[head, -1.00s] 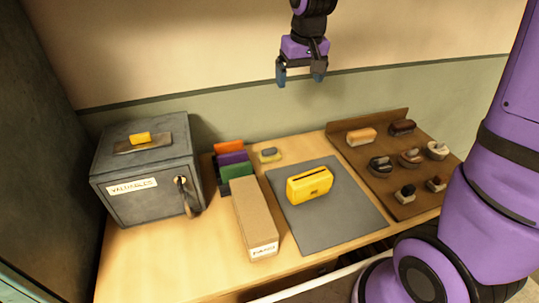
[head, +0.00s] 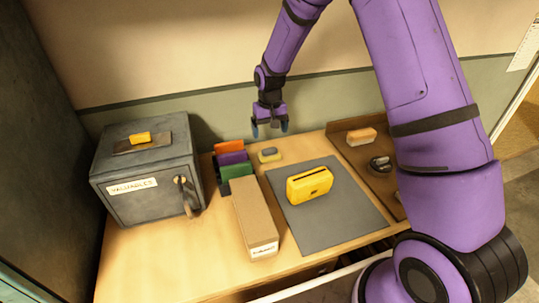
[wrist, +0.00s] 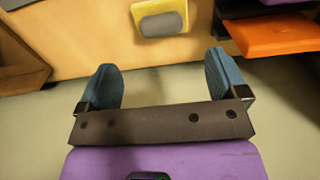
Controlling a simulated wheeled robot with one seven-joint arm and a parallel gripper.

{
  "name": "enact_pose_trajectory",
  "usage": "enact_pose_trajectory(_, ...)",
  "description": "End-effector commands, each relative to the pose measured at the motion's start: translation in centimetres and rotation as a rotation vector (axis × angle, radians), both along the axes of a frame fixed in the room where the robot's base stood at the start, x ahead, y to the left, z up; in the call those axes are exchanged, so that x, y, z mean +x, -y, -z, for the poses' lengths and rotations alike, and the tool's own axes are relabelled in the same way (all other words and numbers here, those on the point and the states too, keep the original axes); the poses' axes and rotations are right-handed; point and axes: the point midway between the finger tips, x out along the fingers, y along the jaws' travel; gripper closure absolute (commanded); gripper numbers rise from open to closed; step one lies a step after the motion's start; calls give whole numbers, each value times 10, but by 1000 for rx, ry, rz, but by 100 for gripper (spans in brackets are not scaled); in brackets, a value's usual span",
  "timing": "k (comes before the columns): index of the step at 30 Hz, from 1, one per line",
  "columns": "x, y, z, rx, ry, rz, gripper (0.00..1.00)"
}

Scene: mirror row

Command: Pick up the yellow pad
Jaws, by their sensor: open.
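A small yellow pad (head: 272,159) lies at the back of the table, with a grey block (head: 269,151) on top of it. In the wrist view the yellow pad (wrist: 182,8) is at the top middle, partly cut off by the frame and partly covered by the grey block (wrist: 162,24). My gripper (head: 269,129) is open and empty, above and a little behind the pad, not touching it. In the wrist view the fingers of my gripper (wrist: 160,75) stand apart below the pad.
Orange, purple and green upright pieces (head: 232,160) stand just left of the pad. A grey mat (head: 330,225) holds a yellow slotted box (head: 310,185). A long cardboard box (head: 255,215) lies in front.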

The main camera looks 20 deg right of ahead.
Motion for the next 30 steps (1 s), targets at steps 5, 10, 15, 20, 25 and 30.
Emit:
enact_pose_trajectory(5, 0, 0, 24, 0, -1, 0, 8)
enact_pose_trajectory(10, -1, 0, 32, 0, 0, 0, 8)
enact_pose_trajectory(15, -2, -1, 45, 0, -2, 0, 8)
enact_pose_trajectory(20, -4, -2, 68, 0, -3, 1, 8)
enact_pose_trajectory(25, -4, -2, 83, 0, -1, 1, 8)
enact_pose_trajectory(30, -3, -2, 83, 0, 1, 1, 8)
